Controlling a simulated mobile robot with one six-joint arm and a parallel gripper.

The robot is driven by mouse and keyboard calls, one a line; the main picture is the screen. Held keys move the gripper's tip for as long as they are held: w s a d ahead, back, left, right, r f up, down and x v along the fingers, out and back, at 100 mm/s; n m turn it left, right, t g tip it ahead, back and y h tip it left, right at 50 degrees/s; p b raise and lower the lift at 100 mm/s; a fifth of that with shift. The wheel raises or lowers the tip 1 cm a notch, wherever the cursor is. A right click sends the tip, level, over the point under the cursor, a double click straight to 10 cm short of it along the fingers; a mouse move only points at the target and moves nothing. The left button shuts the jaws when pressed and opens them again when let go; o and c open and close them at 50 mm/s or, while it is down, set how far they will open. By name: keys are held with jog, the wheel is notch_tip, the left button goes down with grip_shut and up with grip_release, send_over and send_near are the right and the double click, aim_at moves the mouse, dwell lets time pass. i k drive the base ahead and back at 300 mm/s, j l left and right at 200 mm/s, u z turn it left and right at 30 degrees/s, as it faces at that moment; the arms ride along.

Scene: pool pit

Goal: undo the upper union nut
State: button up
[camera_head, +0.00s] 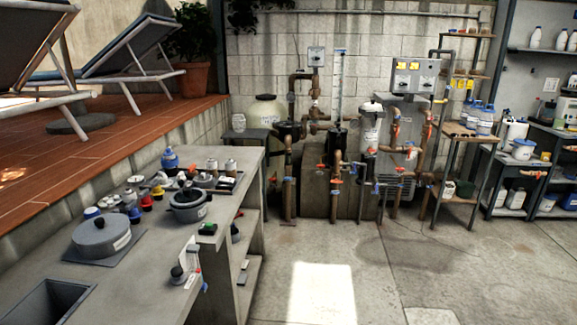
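The brown pipework (289,196) stands against the block wall at the back of the pit. It has several bends, joints and orange valve handles. Several thicker collars show on the pipes, but they are too small and dark to tell which one is the upper union nut, or whether it is tight or loose. A white-topped canister (371,128) is set among the right-hand pipes. My gripper is not in view.
A long grey bench (140,262) at left carries pots, knobs, small fittings and a blue container (169,159). The concrete floor (390,275) before the pipework is clear. Shelves with bottles (459,156) stand at right.

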aim_at(311, 92)
jog(key=i, duration=3.2)
